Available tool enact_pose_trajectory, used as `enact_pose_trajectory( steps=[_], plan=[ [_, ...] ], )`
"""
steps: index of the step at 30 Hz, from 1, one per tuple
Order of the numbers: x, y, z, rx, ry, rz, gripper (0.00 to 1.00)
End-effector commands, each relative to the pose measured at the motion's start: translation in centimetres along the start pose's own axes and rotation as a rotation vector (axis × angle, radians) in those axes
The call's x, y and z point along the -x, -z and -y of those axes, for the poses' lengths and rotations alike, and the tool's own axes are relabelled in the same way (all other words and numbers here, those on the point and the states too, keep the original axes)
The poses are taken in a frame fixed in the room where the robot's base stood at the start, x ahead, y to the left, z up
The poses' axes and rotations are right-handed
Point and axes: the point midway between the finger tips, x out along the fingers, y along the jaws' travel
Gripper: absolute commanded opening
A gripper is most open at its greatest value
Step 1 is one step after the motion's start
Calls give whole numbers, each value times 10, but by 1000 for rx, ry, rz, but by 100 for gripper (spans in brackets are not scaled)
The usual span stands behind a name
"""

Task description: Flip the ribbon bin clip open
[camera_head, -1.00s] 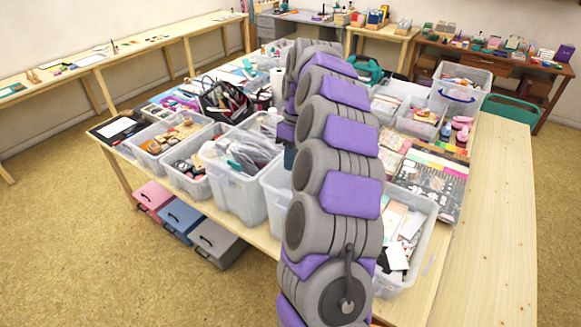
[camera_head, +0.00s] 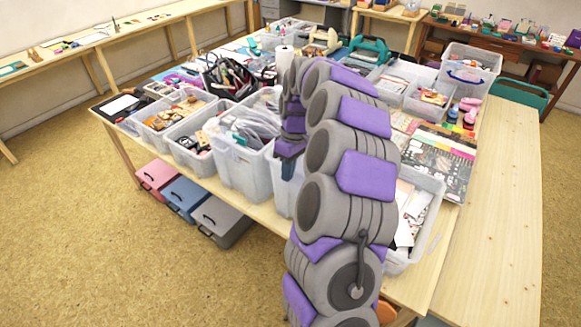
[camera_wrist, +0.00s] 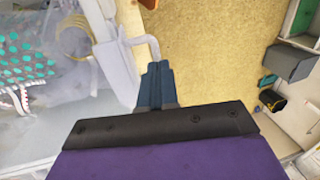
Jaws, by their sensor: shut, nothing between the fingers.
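In the wrist view my gripper (camera_wrist: 158,72) is shut, with its dark blue fingers together and nothing between them. A pale grey clip (camera_wrist: 112,65) with a bent bar lies on the bin's outer side, just left of the fingertips. The bar curves round close to the tips; I cannot tell whether they touch. The translucent ribbon bin (camera_wrist: 60,118) fills the left, with teal-dotted and striped ribbon inside. In the head view my gripper (camera_head: 287,170) hangs at the table's front edge beside clear bins (camera_head: 236,165). My arm hides part of them, and the clip cannot be made out there.
Several clear bins and a black wire basket (camera_head: 238,75) crowd the table. Pink (camera_head: 158,175), blue (camera_head: 185,194) and grey (camera_head: 222,218) boxes stand on the floor below the front edge. The floor (camera_head: 90,240) in front is open.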

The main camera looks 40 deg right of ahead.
Motion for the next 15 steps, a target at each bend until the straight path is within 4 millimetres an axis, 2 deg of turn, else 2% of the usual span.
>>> enact_pose_trajectory(
  steps=[6,15],
  plan=[
    [1,-1,-4,0,1,-3,0],
    [-2,-2,1,2,-46,-1,0]
  ],
)
